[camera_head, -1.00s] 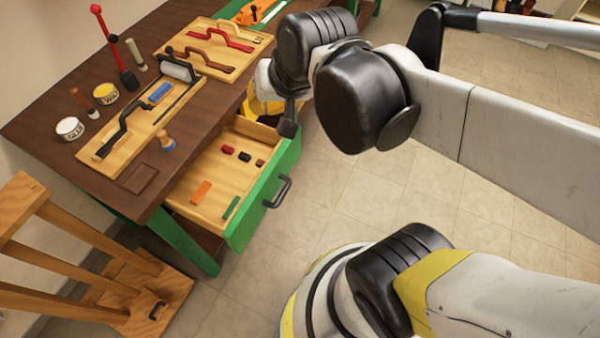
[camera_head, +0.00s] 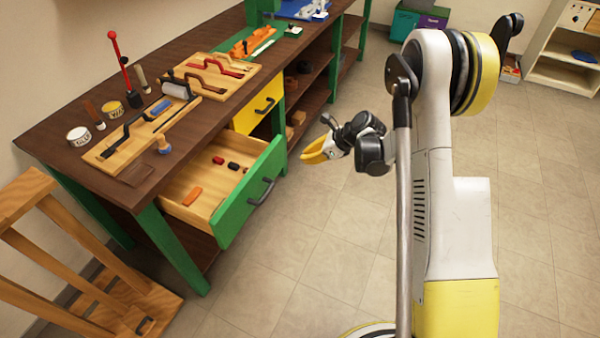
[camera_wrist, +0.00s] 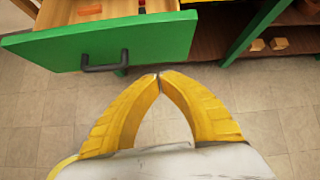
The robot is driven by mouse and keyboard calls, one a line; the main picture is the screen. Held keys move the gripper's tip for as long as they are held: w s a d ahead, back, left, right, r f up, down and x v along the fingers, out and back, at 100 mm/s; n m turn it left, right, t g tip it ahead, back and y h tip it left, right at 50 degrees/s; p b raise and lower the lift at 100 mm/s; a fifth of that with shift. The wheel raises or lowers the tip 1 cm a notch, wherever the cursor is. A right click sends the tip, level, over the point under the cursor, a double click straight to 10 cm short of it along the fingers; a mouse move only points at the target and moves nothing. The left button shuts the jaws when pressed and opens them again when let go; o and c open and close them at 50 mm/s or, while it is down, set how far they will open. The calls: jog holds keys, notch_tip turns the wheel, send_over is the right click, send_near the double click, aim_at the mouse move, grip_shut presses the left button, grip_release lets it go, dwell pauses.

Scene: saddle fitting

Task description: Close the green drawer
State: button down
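The green drawer (camera_head: 232,212) is pulled out of the dark workbench, with its wooden inside showing. Its front and dark handle (camera_head: 262,191) face right. In the wrist view the green front (camera_wrist: 160,45) and the handle (camera_wrist: 105,67) are across the upper left. My gripper (camera_head: 308,154) is in the air to the right of the drawer, apart from it. In the wrist view the yellow fingertips (camera_wrist: 158,76) meet with nothing between them, just right of and below the handle. An orange piece (camera_head: 192,196) and a few small red and dark pieces lie inside the drawer.
The workbench top (camera_head: 75,115) holds wooden boards with tools, tins and a red-handled tool. A yellow drawer (camera_head: 257,106) stands behind the green one, looking shut. A wooden stand (camera_head: 90,265) is at lower left. Tiled floor (camera_head: 300,235) right of the bench is clear.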

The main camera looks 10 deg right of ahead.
aim_at(275, 168)
jog(key=shift+m, duration=0.6)
jog(key=b+x, duration=0.4)
jog(key=x, duration=0.9)
jog(key=shift+d+f+b, duration=0.15)
jog(key=shift+b, duration=0.2)
jog(key=shift+w+a, duration=0.3)
jog(key=shift+a, duration=0.15)
